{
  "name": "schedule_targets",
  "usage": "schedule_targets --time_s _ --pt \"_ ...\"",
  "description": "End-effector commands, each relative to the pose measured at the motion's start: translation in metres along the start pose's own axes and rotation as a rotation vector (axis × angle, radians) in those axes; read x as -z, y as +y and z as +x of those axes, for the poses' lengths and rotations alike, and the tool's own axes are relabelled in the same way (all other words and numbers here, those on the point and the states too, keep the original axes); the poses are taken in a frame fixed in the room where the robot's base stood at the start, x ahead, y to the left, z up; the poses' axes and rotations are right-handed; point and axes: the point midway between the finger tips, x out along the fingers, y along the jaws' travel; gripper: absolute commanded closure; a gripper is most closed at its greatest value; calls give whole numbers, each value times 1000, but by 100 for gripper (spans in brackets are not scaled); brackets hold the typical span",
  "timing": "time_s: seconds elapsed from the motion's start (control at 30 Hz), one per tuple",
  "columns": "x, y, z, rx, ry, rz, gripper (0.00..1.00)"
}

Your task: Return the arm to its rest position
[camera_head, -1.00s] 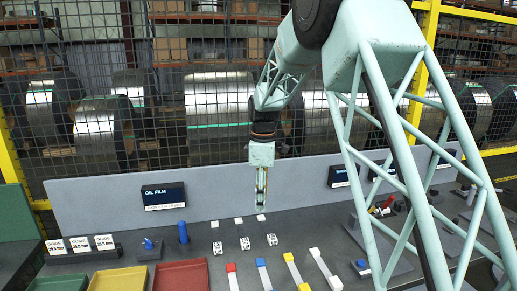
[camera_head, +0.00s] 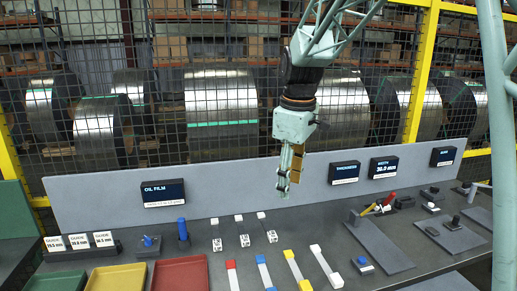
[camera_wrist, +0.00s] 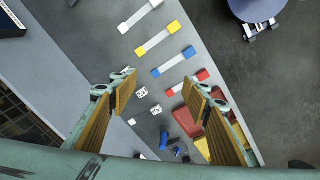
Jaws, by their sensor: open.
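My gripper (camera_head: 284,190) hangs above the back of the bench, in front of the grey back panel (camera_head: 230,185). Its fingers point down and hold nothing. In the wrist view my gripper (camera_wrist: 160,85) shows two wood-coloured finger pads set well apart, with only the bench below and between them. My arm comes down from the top of the head view, and one of my pale green links runs along the right edge.
On the bench (camera_head: 225,268) lie strips with red, blue, yellow and white ends (camera_head: 325,267), and small white numbered blocks (camera_head: 244,241). Red (camera_head: 180,275) and yellow (camera_head: 118,278) trays stand front left. An oil film display (camera_head: 163,193) is on the panel. A mesh fence stands behind.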

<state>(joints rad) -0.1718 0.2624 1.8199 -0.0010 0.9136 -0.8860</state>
Motion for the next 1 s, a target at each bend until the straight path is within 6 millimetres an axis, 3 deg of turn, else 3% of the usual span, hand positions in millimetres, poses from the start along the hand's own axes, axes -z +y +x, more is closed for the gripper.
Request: schedule_targets --time_s 0.5,1.0 --pt "-70 -52 -50 -34 25 213 56" --pt "-136 -112 -80 -63 53 417 56"
